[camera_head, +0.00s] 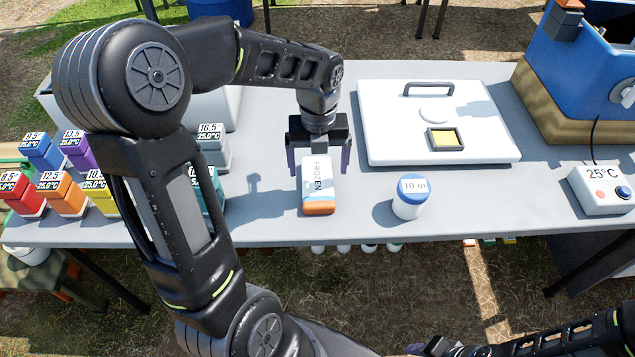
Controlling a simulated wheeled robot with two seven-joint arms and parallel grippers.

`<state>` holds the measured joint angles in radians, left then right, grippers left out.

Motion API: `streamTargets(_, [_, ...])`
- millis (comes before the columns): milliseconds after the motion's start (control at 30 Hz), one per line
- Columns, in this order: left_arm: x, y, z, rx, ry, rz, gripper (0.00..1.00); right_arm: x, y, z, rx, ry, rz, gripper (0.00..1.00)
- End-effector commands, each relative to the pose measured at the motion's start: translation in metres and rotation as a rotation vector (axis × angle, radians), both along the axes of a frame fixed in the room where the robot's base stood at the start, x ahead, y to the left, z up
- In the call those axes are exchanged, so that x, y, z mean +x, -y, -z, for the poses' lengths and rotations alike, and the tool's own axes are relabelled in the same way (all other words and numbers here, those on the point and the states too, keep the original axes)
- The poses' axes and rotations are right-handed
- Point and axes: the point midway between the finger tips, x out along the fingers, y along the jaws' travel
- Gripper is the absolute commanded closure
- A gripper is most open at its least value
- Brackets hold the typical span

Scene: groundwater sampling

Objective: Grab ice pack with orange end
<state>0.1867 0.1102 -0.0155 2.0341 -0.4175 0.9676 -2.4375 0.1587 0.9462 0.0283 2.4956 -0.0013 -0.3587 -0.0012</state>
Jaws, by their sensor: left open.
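The ice pack (318,188) is a white block marked "FROZEN" with an orange end toward the table's front edge. It lies on the grey table in the head view. My left gripper (319,165) is over its far end, pointing down, with its fingers apart on either side of the pack. I cannot tell whether the fingers touch it. My right arm shows only in part at the bottom right, and its fingertips cannot be made out.
A white jar with a blue "10 m" lid (411,197) stands just right of the pack. A white lidded box (437,122) lies behind it. A "25°C" device (603,190) is at the right. Several coloured temperature blocks (66,191) stand at the left, partly behind my left arm.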

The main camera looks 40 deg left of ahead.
Motion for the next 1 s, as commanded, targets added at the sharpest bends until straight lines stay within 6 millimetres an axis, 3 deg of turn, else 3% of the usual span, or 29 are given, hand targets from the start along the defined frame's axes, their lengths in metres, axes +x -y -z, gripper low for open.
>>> streamTargets(333, [0.000, 0.000, 0.004, 0.000, -0.001, 0.000, 0.11, 0.000, 0.000, 0.000, 0.000, 0.000, 0.000, 0.64])
streamTargets(700, [-0.001, -0.001, 0.051, 0.000, -0.001, 0.000, 0.11, 0.000, 0.000, 0.003, 0.000, 0.000, 0.000, 0.64])
streamTargets(1000, [-0.001, -0.002, 0.053, 0.001, 0.001, 0.000, 0.11, 0.000, 0.000, 0.003, 0.000, 0.000, 0.000, 0.64])
